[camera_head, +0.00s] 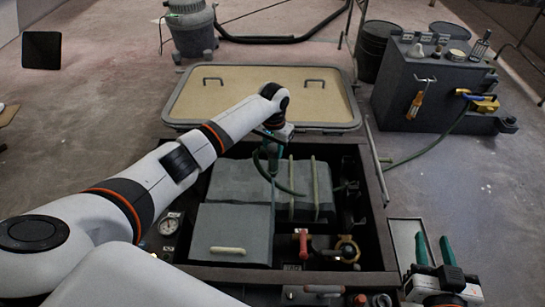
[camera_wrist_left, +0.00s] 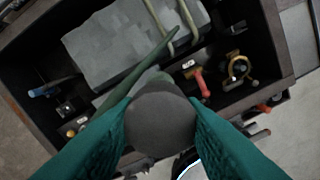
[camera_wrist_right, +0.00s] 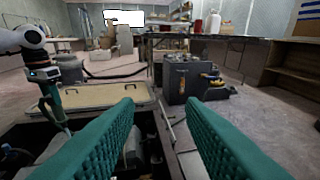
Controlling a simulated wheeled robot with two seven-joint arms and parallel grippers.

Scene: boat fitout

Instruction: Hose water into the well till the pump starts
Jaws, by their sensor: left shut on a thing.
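My left gripper (camera_head: 273,158) is over the open well (camera_head: 376,235), pointing down. It is shut on the hose (camera_head: 290,190), a dark green tube. In the left wrist view the teal fingers close on a dark round piece (camera_wrist_left: 160,118), seemingly the hose's end, with the green hose (camera_wrist_left: 140,72) running off beside it. I cannot tell whether water flows. The pump is not clearly identifiable. My right gripper (camera_head: 433,250) is open and empty, right of the well; its spread fingers also show in the right wrist view (camera_wrist_right: 160,140).
A tan hatch lid (camera_head: 250,98) lies behind.

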